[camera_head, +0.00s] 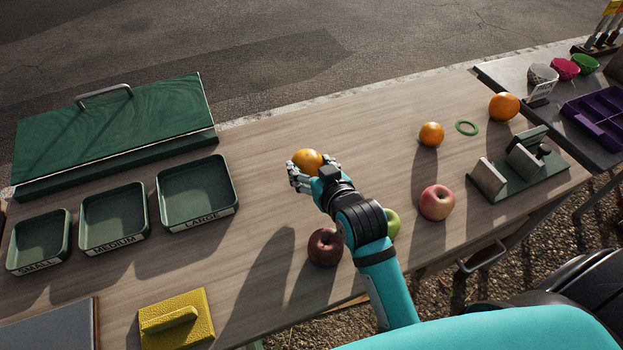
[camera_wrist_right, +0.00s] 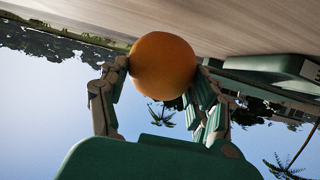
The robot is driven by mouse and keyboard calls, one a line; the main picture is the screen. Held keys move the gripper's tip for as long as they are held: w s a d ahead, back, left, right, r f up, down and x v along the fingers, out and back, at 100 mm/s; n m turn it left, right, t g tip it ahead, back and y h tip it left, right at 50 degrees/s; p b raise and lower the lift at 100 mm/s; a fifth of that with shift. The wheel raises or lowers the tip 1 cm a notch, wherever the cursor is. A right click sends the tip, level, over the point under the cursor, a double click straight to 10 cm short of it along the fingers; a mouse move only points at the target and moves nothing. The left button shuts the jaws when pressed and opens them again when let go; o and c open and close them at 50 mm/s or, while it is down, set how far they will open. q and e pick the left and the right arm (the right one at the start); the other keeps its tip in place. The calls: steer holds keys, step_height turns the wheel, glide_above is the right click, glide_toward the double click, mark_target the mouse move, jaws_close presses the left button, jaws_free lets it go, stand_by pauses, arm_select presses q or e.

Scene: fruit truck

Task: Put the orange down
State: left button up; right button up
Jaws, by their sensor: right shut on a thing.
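An orange (camera_head: 307,160) is held between the fingers of my right gripper (camera_head: 312,172), over the wooden table near its far side. In the right wrist view the orange (camera_wrist_right: 163,66) sits between both fingers (camera_wrist_right: 165,80), touching them on each side. The table surface shows close by it in that view; I cannot tell whether the orange touches the table. Two more oranges lie on the right part of the table: a small one (camera_head: 431,134) and a larger one (camera_head: 503,107). My left gripper is not in view.
Green trays marked SMALL (camera_head: 66,245), MEDIUM (camera_head: 146,222) and LARGE (camera_head: 235,195) stand at left, before a green lidded box (camera_head: 120,125). A dark red apple (camera_head: 325,247), a green fruit (camera_head: 393,223) and a pink apple (camera_head: 437,202) lie nearby. A yellow block (camera_head: 195,300) lies in front.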

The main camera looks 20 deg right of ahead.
step_height(320, 180, down, 3)
steer(key=shift+r, duration=0.15)
steer(key=shift+f, duration=0.25)
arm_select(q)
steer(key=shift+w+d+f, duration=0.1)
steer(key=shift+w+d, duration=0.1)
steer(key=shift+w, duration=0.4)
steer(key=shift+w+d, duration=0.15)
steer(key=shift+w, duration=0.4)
arm_select(e)
steer(key=shift+f, duration=0.1)
steer(key=o, duration=0.9)
steer(key=shift+f, duration=0.1)
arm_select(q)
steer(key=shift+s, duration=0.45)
arm_select(e)
steer(key=o, duration=0.4)
